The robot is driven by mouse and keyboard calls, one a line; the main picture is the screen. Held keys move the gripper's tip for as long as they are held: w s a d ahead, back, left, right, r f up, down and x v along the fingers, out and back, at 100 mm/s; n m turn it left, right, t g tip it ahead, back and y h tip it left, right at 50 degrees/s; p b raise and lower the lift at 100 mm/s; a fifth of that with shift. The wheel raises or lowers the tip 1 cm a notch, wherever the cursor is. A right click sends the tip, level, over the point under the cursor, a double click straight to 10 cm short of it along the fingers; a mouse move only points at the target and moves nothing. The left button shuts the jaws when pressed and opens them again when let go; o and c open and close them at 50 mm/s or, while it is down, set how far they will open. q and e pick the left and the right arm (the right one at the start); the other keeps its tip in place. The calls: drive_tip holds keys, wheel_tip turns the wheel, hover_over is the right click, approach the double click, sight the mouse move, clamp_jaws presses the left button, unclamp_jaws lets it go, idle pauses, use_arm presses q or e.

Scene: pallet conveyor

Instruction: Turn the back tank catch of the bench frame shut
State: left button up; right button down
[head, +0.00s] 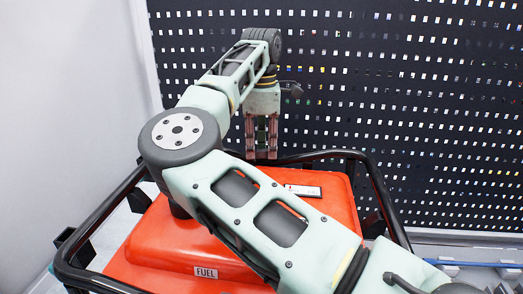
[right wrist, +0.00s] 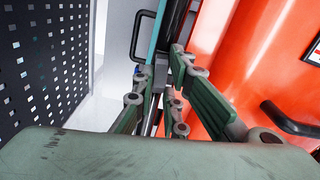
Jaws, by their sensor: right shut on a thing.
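The bench frame (head: 110,222) is a black tubular frame around a red fuel tank (head: 150,238). My right gripper (head: 262,152) reaches over the tank and points down at the frame's back rail. In the right wrist view my right gripper (right wrist: 163,90) has its green fingers close together around a small part between their tips. This fits the back tank catch, but the fingers hide most of it, and its angle cannot be told. The red tank (right wrist: 238,50) is close beside the fingers on the right. My left gripper is not in view.
A black perforated panel (head: 440,130) stands behind the frame, and it also shows at left in the right wrist view (right wrist: 45,70). A plain white wall (head: 70,110) is at left. My right arm hides part of the tank top.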

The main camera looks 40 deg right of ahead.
sight(262, 150)
drive_tip(key=shift+n, duration=0.8)
drive_tip(key=c, duration=1.8)
unclamp_jaws()
wheel_tip(262, 150, up, 12)
